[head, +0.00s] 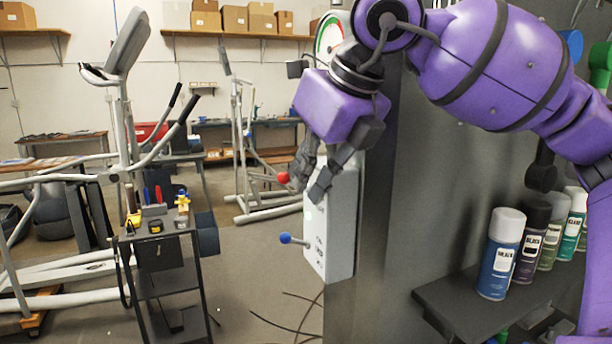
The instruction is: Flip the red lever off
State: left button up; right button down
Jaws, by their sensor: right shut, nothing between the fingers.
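The red lever (283,177) shows as a red ball knob at the left side of a pale grey control box (338,222). The box is fixed to the end of a dark grey panel. A blue-knobbed lever (286,238) sticks out of the same box lower down. My right gripper (308,188) is in front of the box's upper part, its fingers pointing down, just right of the red knob. It is shut and empty. Its fingers hide the red lever's shaft; I cannot tell whether they touch it. My left gripper is not in view.
A shelf (440,298) with several spray cans (501,253) stands at the right, below my right arm. A dark tool cart (165,285) and an elliptical machine (124,110) are at the left. Floor between cart and box is mostly open, with loose cables (285,325).

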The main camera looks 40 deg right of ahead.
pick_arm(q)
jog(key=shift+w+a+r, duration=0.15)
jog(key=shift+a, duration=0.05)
pick_arm(e)
jog(key=shift+a+f, duration=0.4)
dwell(0.4)
jog(key=shift+w+a+f, duration=0.1)
jog(key=shift+a+f, duration=0.15)
jog(key=shift+f, duration=0.2)
jog(key=shift+w+a+f, duration=0.1)
jog(key=shift+a+f, duration=0.1)
jog(key=shift+f, duration=0.2)
jog(key=shift+r, duration=0.1)
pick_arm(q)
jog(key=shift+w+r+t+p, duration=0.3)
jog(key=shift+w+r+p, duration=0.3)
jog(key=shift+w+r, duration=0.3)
pick_arm(e)
jog(key=shift+r, duration=0.75)
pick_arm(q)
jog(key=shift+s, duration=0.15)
